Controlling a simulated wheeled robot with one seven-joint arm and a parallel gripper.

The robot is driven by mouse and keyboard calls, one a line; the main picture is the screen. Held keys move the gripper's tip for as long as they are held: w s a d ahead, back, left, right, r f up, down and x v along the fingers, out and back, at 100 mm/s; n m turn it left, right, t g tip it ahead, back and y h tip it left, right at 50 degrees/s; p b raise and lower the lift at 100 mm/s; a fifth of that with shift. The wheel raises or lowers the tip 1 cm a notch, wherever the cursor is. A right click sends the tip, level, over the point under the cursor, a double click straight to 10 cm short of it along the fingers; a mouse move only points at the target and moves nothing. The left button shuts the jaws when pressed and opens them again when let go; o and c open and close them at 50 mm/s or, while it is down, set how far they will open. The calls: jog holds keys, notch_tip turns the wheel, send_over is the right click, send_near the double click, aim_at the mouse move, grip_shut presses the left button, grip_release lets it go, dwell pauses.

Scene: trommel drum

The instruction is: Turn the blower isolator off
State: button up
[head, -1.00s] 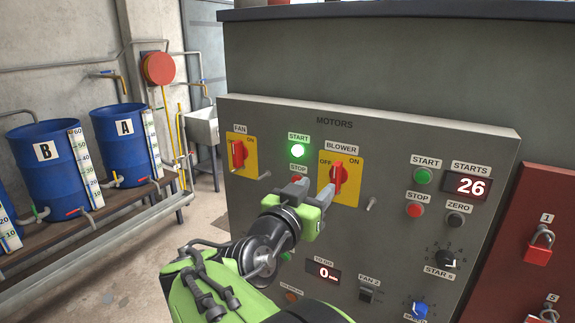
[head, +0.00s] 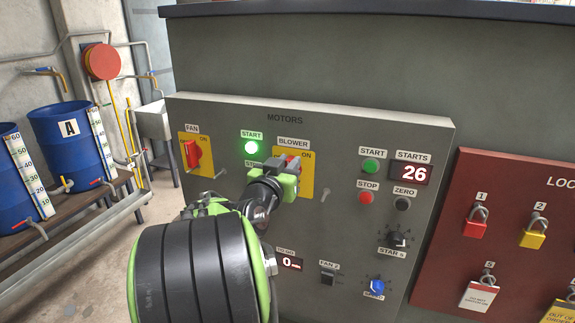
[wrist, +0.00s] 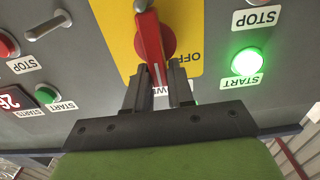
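The blower isolator is a red rotary handle on a yellow plate (head: 307,180), under the BLOWER label on the grey MOTORS panel. In the head view my gripper (head: 283,164) covers much of it, and the OFF mark is hidden there; ON shows at its upper right. In the wrist view, which is upside down, the red handle (wrist: 150,42) stands nearly upright in the picture. My gripper (wrist: 158,80) is open, with its two fingers apart at the handle's label-side end. I cannot tell whether the fingers touch it.
A lit green START button (head: 251,148) sits left of the isolator, with a STOP label below. The red FAN switch (head: 192,153) is further left. A small metal toggle (head: 325,195) sticks out at right. A red lockout board (head: 430,245) stands at the far right.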

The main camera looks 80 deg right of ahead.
grip_shut()
jog(key=shift+w, duration=0.1)
jog(key=shift+w+d+f+n+p, duration=0.15)
jog(key=shift+w+f+n, duration=0.3)
jog(key=shift+n, duration=2.55)
jog(key=shift+w+a+f+n+p, duration=0.15)
jog(key=shift+w+f+n, duration=0.3)
jog(key=shift+n, duration=2.55)
jog(key=shift+w+d+f+n+p, duration=0.1)
jog(key=shift+w+f+n+p, duration=0.25)
jog(key=shift+n, duration=2.65)
jog(key=shift+f, duration=0.15)
jog(key=o, duration=0.7)
grip_release()
jog(key=shift+c, duration=0.2)
